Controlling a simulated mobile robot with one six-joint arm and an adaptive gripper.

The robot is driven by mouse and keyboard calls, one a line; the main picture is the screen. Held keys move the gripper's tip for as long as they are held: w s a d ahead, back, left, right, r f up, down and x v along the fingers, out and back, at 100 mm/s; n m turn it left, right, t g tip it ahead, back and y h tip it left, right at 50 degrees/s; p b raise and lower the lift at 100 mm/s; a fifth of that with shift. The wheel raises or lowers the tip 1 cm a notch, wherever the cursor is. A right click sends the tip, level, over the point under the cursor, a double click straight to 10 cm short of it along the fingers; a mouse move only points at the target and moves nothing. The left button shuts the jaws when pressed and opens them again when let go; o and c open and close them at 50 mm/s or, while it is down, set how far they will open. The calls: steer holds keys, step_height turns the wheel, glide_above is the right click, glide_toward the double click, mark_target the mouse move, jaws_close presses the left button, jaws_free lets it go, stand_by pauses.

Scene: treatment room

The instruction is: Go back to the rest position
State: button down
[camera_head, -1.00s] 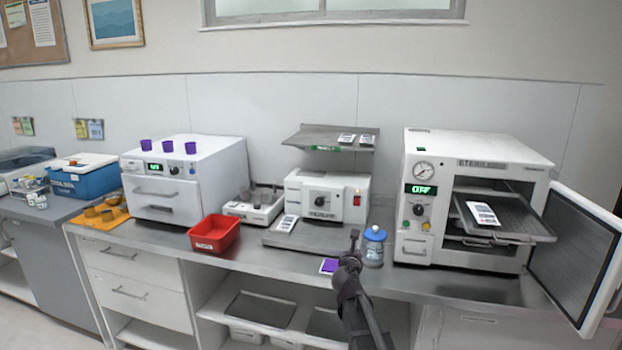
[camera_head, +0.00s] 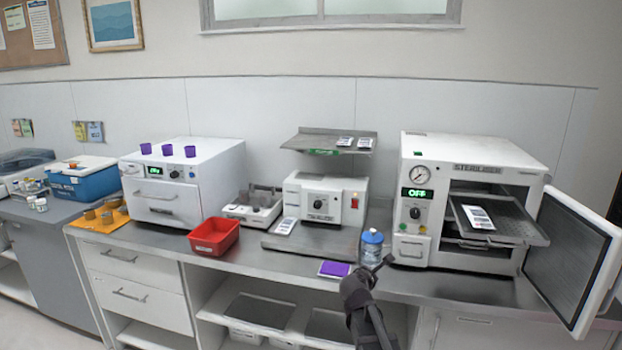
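My gripper (camera_head: 376,268) is at the lower middle of the head view, on my dark arm, in front of the counter edge. It is small and seen from behind, so I cannot tell whether its fingers are open or shut. I see nothing held in it. A purple pad (camera_head: 334,269) lies on the counter to its left. A blue-capped bottle (camera_head: 371,248) stands just behind it.
The steriliser (camera_head: 412,228) at right has its door (camera_head: 570,260) swung open and a tray (camera_head: 522,232) with a pouch pulled out. A sealing machine (camera_head: 325,185), a red bin (camera_head: 214,249) and a white drawer cabinet (camera_head: 217,165) stand further left along the counter.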

steer(key=s+d+f+m+g+y+p, duration=0.1)
steer(key=s+d+f+m+g+p, duration=0.15)
steer(key=s+m, duration=0.45)
steer(key=s+d+f+m+g+y+p, duration=0.1)
steer(key=s+f+m+g, duration=0.1)
steer(key=s+m+g, duration=0.3)
steer(key=s+a+f+m+g+y+p, duration=0.1)
steer(key=s+a+m+g+y+p, duration=0.2)
steer(key=s+m, duration=0.8)
steer(key=s+a+g+y, duration=0.1)
steer(key=s+a+g, duration=0.1)
steer(key=s, duration=0.2)
steer(key=shift+m+y, duration=0.3)
